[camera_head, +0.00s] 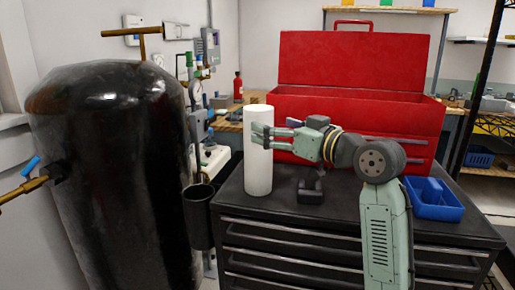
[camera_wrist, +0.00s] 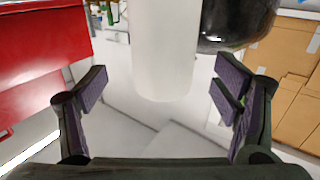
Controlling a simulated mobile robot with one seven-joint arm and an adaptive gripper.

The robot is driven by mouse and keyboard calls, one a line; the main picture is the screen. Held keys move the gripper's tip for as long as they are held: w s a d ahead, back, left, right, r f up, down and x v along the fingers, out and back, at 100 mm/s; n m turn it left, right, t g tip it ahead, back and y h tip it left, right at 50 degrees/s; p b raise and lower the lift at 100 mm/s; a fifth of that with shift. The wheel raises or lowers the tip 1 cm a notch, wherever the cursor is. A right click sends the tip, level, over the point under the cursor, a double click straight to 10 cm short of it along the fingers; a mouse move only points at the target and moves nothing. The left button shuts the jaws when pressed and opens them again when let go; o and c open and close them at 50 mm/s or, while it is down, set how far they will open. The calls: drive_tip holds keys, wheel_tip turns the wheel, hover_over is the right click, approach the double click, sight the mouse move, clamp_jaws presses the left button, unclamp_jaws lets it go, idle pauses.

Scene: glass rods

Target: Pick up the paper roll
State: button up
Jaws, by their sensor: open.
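The paper roll (camera_head: 258,170) is a white upright cylinder on the left part of the black tool cabinet top (camera_head: 345,212). My gripper (camera_head: 262,137) is at the roll's upper half, its fingers overlapping the roll in the head view. In the wrist view the paper roll (camera_wrist: 165,50) stands beyond and between the spread fingers of my gripper (camera_wrist: 160,92), with clear gaps on both sides. The gripper is open and holds nothing. I cannot tell from the head view how far the fingertips reach around the roll.
An open red toolbox (camera_head: 350,70) stands behind my arm. A blue tray (camera_head: 434,200) is on the cabinet's right side, and a small dark object (camera_head: 310,192) is under my arm. A large black tank (camera_head: 110,170) stands to the left, with a black cup (camera_head: 198,215) beside the cabinet.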

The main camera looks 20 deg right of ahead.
sight(259, 120)
drive_tip(key=x, duration=0.1)
drive_tip(key=p+x, duration=0.1)
drive_tip(key=x, duration=0.1)
drive_tip(key=p+x, duration=0.1)
drive_tip(key=x, duration=0.1)
drive_tip(key=shift+a+r, duration=0.2)
drive_tip(key=shift+r, duration=0.05)
drive_tip(key=shift+w+f, duration=0.1)
drive_tip(key=shift+w, duration=0.1)
drive_tip(key=shift+c, duration=0.2)
drive_tip(key=c, duration=1.7)
clamp_jaws()
